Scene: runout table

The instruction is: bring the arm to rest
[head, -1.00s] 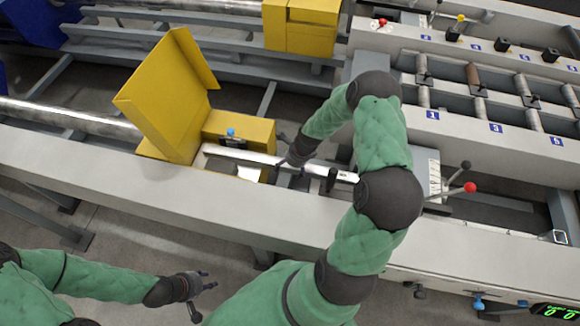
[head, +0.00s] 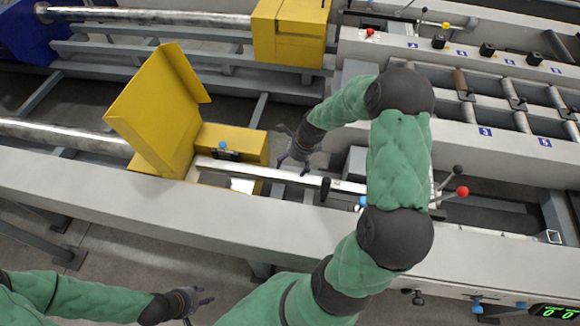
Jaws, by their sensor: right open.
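My right arm, in a green sleeve with dark joints, reaches over the machine from the bottom middle. Its gripper (head: 293,158) is open, above and just behind the pale bar (head: 270,173). I see nothing between its fingers. My left gripper (head: 203,301) is low in the picture, in front of the machine's front rail. It is turned so that I cannot tell how far its fingers are apart.
An open yellow cover (head: 155,110) stands tilted by the bar's left end. A lever with a red knob (head: 462,191) stands right of my right arm. A long grey rail (head: 110,190) runs along the front. A yellow housing (head: 290,35) is behind.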

